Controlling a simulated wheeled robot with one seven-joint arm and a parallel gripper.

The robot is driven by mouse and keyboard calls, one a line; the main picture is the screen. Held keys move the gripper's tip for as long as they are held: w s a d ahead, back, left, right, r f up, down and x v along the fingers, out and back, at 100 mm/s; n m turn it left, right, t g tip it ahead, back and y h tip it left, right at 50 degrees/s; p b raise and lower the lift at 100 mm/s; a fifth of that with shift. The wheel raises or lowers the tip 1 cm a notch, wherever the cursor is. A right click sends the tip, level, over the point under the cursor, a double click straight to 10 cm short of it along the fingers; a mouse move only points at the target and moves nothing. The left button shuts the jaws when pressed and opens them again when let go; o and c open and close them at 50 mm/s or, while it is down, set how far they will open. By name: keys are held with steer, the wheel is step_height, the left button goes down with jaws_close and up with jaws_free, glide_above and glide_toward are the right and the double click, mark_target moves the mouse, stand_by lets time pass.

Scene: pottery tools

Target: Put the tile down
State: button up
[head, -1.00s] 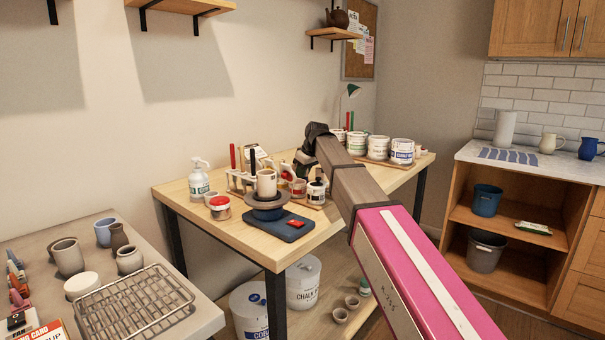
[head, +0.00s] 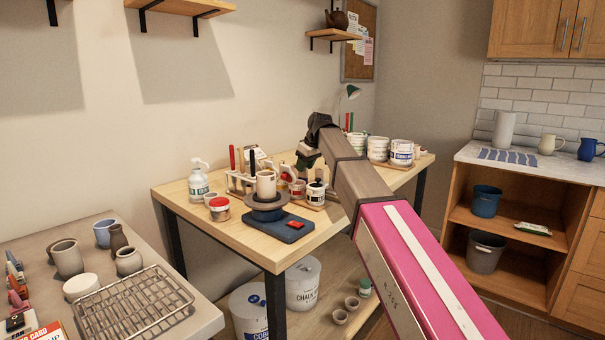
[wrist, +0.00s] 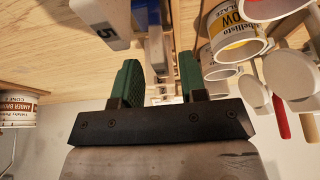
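My gripper (wrist: 160,68) has two green fingers set apart in the wrist view, with a gap between them and nothing clearly gripped. Ahead of the left finger is a white tile-like piece (wrist: 103,28) marked 5, with a blue-grey end. A narrow blue and pale piece (wrist: 155,48) shows beyond the gap; I cannot tell if it is a separate tile. In the head view my gripper (head: 304,160) is small and partly hidden by my arm, above the workbench (head: 225,237) near the rack with pale pieces (head: 256,158). Which piece is the task's tile is unclear.
A yellow-labelled glaze jar (wrist: 236,38) and other pots crowd the wrist view's right. On the bench are a banding wheel (head: 267,202) bearing a cup, a white pump bottle (head: 199,182) and a red-lidded jar (head: 220,208). The bench's front-left corner is clear.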

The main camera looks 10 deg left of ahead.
steer(key=v, duration=0.8)
steer(key=shift+r, duration=0.1)
stand_by(1.0)
